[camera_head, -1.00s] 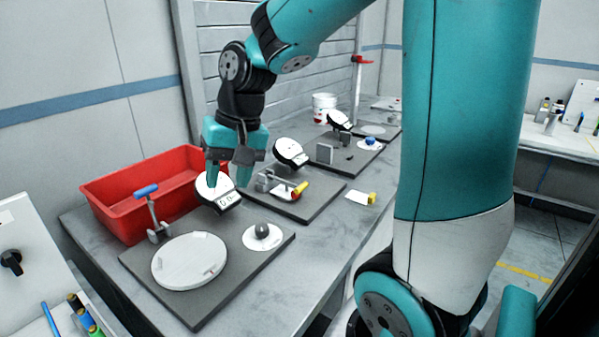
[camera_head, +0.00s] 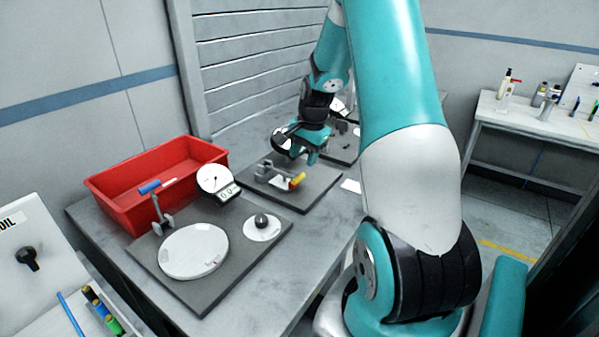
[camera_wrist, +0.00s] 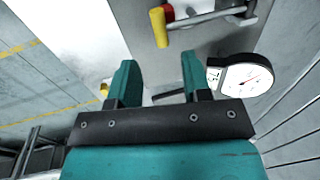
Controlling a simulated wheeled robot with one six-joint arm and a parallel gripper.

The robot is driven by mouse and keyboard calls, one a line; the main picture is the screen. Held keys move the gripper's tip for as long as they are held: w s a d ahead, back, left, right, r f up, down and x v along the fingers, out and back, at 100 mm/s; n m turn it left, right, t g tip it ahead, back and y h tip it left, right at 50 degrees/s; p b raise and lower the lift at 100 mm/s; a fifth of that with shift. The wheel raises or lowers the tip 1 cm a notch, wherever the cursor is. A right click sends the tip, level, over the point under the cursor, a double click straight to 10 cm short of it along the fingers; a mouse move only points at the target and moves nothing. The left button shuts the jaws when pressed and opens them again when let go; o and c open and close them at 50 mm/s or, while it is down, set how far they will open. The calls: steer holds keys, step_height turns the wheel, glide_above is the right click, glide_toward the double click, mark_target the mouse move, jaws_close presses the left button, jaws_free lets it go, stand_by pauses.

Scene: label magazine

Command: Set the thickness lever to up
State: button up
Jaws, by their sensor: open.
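A lever with a yellow and red handle (camera_head: 297,181) lies low on the middle grey plate (camera_head: 303,200), beside a small metal block. It also shows at the top of the wrist view (camera_wrist: 160,25). Another lever, with a blue handle (camera_head: 150,187), stands raised on the nearest plate. No label shows which one is the thickness lever. My gripper (camera_head: 304,157) is above the far side of the middle plate. In the wrist view its teal fingers (camera_wrist: 159,75) are apart and empty, with the yellow and red handle beyond them, not between them.
A round dial gauge (camera_wrist: 246,75) is close to the right finger in the wrist view. The nearest plate holds a white disc (camera_head: 193,252), a grey knob (camera_head: 262,220) and a gauge (camera_head: 215,180). A red bin (camera_head: 125,200) stands behind it.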

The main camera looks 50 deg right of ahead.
mark_target(299, 176)
steer(key=f, duration=0.3)
steer(key=w+f, duration=0.1)
steer(key=f, duration=0.3)
steer(key=shift+w+p, duration=0.2)
steer(key=shift+p, duration=0.2)
steer(key=shift+r, duration=0.1)
jaws_close()
